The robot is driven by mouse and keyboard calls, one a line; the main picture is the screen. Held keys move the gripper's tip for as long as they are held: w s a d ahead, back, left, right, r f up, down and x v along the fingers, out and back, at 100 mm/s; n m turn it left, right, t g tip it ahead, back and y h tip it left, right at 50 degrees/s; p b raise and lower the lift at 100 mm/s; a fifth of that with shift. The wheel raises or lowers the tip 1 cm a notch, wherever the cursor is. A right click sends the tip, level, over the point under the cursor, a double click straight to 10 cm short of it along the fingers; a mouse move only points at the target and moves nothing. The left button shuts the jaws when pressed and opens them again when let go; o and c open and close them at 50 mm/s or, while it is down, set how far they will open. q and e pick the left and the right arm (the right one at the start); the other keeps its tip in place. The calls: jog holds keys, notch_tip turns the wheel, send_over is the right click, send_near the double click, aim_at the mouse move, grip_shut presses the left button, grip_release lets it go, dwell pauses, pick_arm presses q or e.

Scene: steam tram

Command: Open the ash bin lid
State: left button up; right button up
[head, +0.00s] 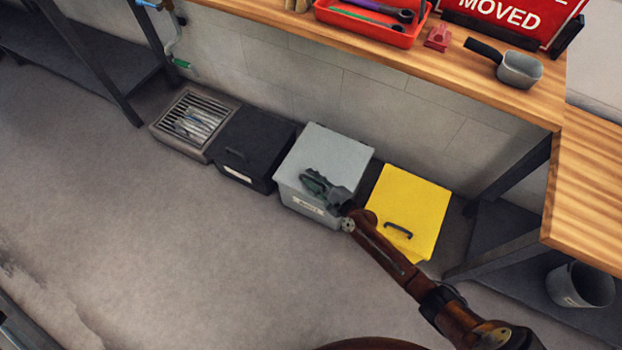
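Three lidded bins stand in a row on the floor under the bench: a black bin (262,141), a grey bin (328,146) and a yellow-lidded bin (412,205). All their lids are down. The black and grey bins carry small front labels too small to read, so I cannot tell for sure which is the ash bin. The yellow lid has a dark handle (398,230). My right gripper (315,184) is over the front edge of the grey lid, hiding part of it; contact and finger opening are unclear. My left gripper is out of view.
A floor grate (196,117) lies left of the black bin. The wooden bench (400,65) overhangs behind, with a red tray (368,28) and a saucepan (519,70). A grey bucket (580,285) stands at right. The floor in front is clear.

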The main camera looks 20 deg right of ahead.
jog(key=shift+c, duration=0.7)
grip_shut()
